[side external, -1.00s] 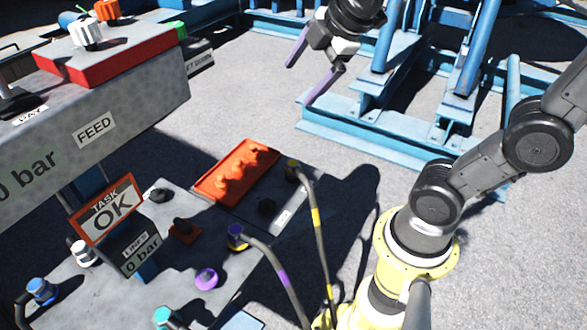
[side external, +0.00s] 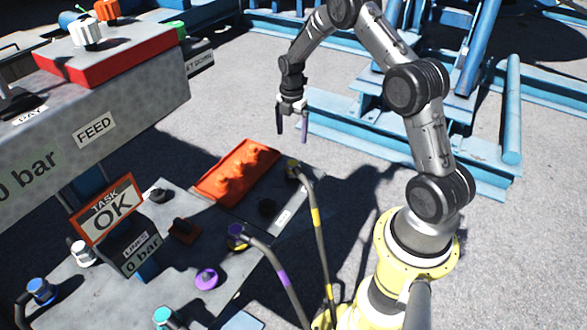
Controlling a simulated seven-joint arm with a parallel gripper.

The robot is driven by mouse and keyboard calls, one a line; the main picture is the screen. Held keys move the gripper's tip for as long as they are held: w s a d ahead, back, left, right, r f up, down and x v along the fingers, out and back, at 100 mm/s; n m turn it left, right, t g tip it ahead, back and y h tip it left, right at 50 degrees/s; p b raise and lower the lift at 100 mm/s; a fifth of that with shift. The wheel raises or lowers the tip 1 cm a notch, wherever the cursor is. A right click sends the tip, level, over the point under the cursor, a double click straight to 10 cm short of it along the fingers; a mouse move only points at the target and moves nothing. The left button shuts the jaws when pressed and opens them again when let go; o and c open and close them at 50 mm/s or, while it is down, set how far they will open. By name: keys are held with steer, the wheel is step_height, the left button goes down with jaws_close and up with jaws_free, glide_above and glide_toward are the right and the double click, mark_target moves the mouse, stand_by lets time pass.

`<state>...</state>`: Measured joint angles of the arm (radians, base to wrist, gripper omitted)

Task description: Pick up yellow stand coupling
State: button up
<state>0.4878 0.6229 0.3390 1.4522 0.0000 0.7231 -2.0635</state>
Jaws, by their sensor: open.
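The yellow stand coupling (side external: 292,166) is a small dark fitting with a yellow ring. It stands at the back right of the grey table, beside the orange tray, at the end of a dark hose (side external: 317,219) with yellow bands. My gripper (side external: 292,136) is open and empty, with its two purple-grey fingers pointing down. In the picture it is just above the coupling and apart from it. The true height and depth between them are hard to tell from this one view.
An orange tray (side external: 208,191) with orange knobs lies left of the coupling. A purple-banded hose coupling (side external: 236,230) stands nearer the front. Blue steel framing (side external: 360,145) lies behind.

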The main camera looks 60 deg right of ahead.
mark_target(293, 162)
steer(key=f, duration=1.4)
steer(key=shift+s+d, duration=0.2)
steer(key=shift+d, duration=0.05)
steer(key=shift+r, duration=0.15)
jaws_close()
